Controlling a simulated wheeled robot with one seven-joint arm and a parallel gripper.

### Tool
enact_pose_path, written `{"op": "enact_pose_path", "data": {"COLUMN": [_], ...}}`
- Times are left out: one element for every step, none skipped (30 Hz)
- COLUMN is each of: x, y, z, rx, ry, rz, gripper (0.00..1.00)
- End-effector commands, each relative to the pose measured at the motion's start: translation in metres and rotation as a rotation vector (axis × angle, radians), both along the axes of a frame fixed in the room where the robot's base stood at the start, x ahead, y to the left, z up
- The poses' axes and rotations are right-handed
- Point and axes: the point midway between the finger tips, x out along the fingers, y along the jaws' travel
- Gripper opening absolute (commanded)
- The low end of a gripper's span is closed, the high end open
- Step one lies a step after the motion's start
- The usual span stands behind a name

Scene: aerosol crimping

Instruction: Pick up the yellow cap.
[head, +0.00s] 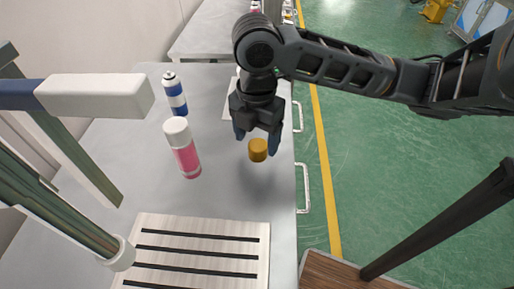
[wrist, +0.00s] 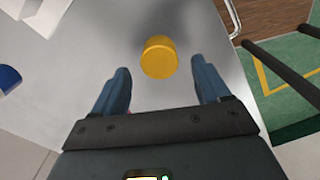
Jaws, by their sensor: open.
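The yellow cap (head: 258,150) stands on the grey table (head: 222,180), near its right edge. It also shows in the wrist view (wrist: 159,57), upper middle, ahead of the fingertips and roughly centred between them. My gripper (head: 257,138) is over the cap in the head view, pointing down. The fingers do not visibly touch the cap. How high they are above the table is hard to tell.
A pink and white can (head: 182,148) and a blue and white can (head: 175,94) stand left of the cap. A slotted metal plate (head: 195,218) lies at the front. Bare table surrounds the cap.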

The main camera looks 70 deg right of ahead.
Motion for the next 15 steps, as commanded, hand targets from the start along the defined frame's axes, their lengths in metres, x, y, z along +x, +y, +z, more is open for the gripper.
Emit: {"op": "enact_pose_path", "data": {"x": [0.000, 0.000, 0.000, 0.000, 0.000, 0.000, 0.000, 0.000, 0.000, 0.000, 0.000, 0.000, 0.000, 0.000, 0.000], "y": [0.000, 0.000, 0.000, 0.000, -0.001, -0.001, 0.000, 0.000, 0.000, 0.000, 0.000, 0.000, 0.000, 0.000, 0.000], "z": [-0.010, -0.015, -0.019, -0.022, -0.024, -0.025, -0.025, -0.025, -0.025, -0.025, -0.025, -0.025, -0.025, -0.025, -0.025], "rx": [0.002, 0.002, 0.001, 0.001, 0.000, 0.000, 0.000, 0.000, 0.000, 0.000, 0.000, 0.000, 0.000, 0.000, 0.000], "ry": [0.000, 0.001, 0.002, 0.001, 0.000, -0.001, -0.001, -0.002, -0.002, -0.002, -0.002, -0.002, -0.001, -0.001, -0.001], "rz": [-0.003, -0.003, -0.003, -0.003, -0.002, -0.001, -0.001, 0.000, 0.000, 0.000, 0.000, 0.000, 0.000, -0.001, 0.000], "gripper": [0.76, 0.76, 0.76, 0.76, 0.76, 0.76, 0.76, 0.76, 0.76, 0.76, 0.76, 0.75, 0.72, 0.69, 0.65]}}
